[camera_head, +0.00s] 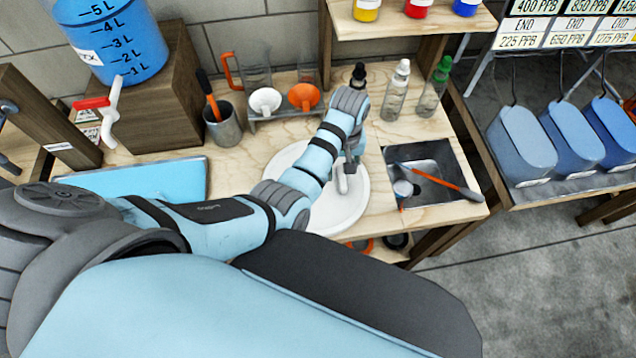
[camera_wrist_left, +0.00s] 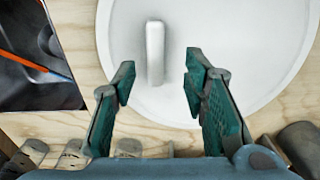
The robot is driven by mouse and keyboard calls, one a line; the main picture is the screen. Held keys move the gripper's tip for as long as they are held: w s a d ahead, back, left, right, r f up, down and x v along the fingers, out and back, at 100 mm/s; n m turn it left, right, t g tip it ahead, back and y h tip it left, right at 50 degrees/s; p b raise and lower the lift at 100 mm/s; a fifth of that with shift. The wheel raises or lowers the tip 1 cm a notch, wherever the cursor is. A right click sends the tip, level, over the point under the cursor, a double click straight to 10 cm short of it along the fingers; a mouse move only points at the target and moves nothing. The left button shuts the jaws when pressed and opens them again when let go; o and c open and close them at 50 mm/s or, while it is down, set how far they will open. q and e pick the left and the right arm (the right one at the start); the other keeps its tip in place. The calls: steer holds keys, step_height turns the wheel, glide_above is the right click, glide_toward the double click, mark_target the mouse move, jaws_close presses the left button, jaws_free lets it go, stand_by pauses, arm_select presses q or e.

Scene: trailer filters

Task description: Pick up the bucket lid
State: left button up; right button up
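The bucket lid (camera_head: 330,215) is a white round disc lying flat on the wooden worktop, with a raised white bar handle (camera_head: 342,180) in its middle. In the left wrist view the lid (camera_wrist_left: 235,40) fills the upper part, and its handle (camera_wrist_left: 155,50) stands upright in the picture. My left gripper (camera_head: 349,172) is over the lid at the handle. Its green-padded fingers (camera_wrist_left: 160,78) are open, one on each side of the handle's lower end in that view, with gaps on both sides. How far above the handle they are is hard to tell. My right gripper is not in view.
A sink (camera_head: 425,165) with an orange-handled tool lies right of the lid. A blue tray (camera_head: 150,178) is to the left, and a blue bucket (camera_head: 115,40) stands on a wooden block (camera_head: 160,95).

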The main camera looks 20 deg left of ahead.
mark_target(343, 177)
arm_select(q)
steer(key=f, duration=0.3)
steer(key=f+b, duration=0.1)
steer(key=shift+w+d+f, duration=0.25)
steer(key=shift+r, duration=0.1)
steer(key=shift+s, duration=0.1)
steer(key=c, duration=0.3)
jaws_close()
